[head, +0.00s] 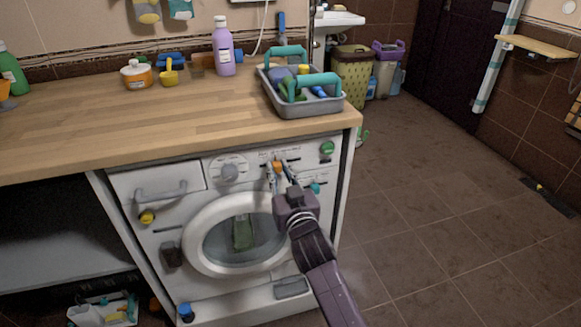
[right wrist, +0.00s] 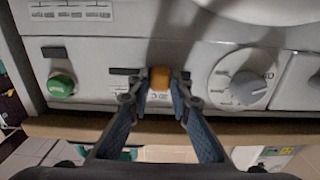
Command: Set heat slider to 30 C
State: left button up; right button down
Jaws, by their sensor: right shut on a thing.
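The heat slider has an orange knob (head: 278,169) on the washing machine's front panel, between the round dial and the green button. My right gripper (head: 277,172) is at it, with a finger on each side and shut on the knob. In the right wrist view the orange knob (right wrist: 160,78) sits between the fingertips of the gripper (right wrist: 159,86). The scale markings beside it are too small and partly covered, so I cannot read the setting. My left gripper is not in view.
The white washing machine (head: 137,227) has a round dial (head: 230,172), a green button (head: 327,148) and a teal knob (head: 316,188). A grey tray (head: 310,108) with teal handles stands on the wooden counter (head: 90,125) above.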

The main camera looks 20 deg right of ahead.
jog(key=shift+a, duration=0.1)
jog(key=c, duration=1.8)
grip_release()
jog(key=shift+o, duration=0.2)
jog(key=s, duration=1.2)
jog(key=shift+d, duration=0.2)
